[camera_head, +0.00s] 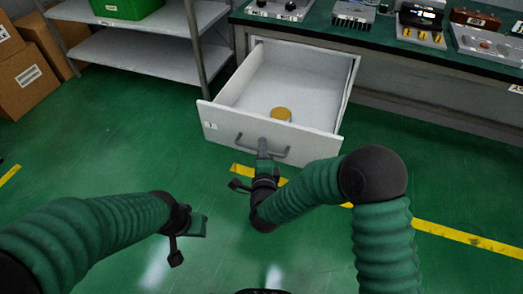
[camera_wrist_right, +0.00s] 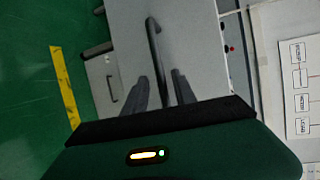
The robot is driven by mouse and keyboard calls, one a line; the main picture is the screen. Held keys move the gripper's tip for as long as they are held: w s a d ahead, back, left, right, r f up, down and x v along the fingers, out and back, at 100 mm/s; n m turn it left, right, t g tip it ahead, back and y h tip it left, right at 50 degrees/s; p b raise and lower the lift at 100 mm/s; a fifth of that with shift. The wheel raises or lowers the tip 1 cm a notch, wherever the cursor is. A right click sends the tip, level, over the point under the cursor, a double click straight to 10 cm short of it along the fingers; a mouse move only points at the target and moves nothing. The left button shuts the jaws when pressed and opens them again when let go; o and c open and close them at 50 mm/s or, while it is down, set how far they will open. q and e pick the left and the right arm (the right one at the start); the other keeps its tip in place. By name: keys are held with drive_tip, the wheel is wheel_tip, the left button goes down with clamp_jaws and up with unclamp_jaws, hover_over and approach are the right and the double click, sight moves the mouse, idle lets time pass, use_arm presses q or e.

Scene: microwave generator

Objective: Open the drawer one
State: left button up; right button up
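The white drawer (camera_head: 222,119), with a small label at its front left, is pulled well out from under the workbench. Its grey bar handle (camera_head: 280,155) is on the front panel, and it also shows in the right wrist view (camera_wrist_right: 154,42).
The workbench (camera_head: 340,33) carries several devices along its top. A metal shelf (camera_head: 140,50) with a green crate (camera_head: 125,8) stands left of the drawer. Cardboard boxes (camera_head: 25,80) are at far left. The green floor in front is clear, with yellow line markings (camera_head: 465,237).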

drive_tip(key=shift+a, duration=0.1)
drive_tip(key=shift+s+r, duration=0.1)
drive_tip(key=p+v, duration=0.3)
drive_tip(key=v, duration=1.3)
drive_tip(key=shift+s, duration=0.3)
